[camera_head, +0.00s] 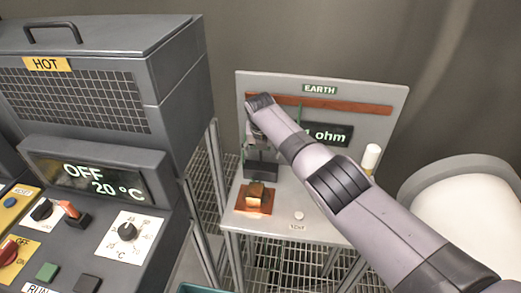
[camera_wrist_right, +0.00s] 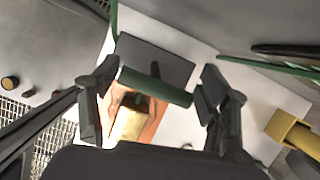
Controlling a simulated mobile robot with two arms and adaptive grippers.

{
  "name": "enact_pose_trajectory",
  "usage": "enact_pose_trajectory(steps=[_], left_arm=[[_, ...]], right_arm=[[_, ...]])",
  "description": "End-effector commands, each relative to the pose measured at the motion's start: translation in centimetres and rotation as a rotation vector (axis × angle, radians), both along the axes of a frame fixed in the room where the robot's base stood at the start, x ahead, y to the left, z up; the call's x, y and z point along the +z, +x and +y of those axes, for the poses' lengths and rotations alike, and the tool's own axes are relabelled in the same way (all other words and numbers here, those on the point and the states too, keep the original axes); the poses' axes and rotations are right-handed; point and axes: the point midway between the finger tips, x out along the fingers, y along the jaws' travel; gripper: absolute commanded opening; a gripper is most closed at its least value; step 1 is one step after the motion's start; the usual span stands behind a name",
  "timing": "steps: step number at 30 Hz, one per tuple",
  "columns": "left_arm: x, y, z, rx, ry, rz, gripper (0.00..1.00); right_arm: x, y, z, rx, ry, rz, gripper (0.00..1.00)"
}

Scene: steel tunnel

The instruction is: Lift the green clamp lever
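In the right wrist view, the green clamp lever (camera_wrist_right: 155,87) is a short green bar lying across the picture, just in front of a dark grey plate (camera_wrist_right: 155,60). My right gripper (camera_wrist_right: 152,98) is open, with one finger near each end of the bar. I see no clear contact. In the head view my right gripper (camera_head: 261,150) is over the back left of the small table, largely covered by my arm. The lever is hidden there. My left gripper is not in view.
A copper plate with a brass block (camera_head: 256,194) lies in front of the gripper. The EARTH panel (camera_head: 375,105) stands behind, with an ohm display (camera_head: 328,134). A white-topped post (camera_head: 370,157) stands at right. The grey oven cabinet (camera_head: 180,75) rises close at left.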

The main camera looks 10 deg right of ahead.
Motion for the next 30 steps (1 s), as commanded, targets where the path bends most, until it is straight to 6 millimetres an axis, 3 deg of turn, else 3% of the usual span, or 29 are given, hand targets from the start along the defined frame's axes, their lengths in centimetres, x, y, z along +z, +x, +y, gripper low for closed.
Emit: enact_pose_trajectory(steps=[17,23,30], left_arm=[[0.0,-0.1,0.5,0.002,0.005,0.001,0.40],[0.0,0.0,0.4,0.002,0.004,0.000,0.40],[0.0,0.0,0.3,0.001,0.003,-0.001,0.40]], right_arm=[[0.8,-0.1,0.3,0.003,0.003,-0.002,0.78],[2.8,-0.8,0.3,0.004,0.002,-0.004,0.78],[7.1,-2.3,0.4,0.003,0.001,-0.006,0.78]])
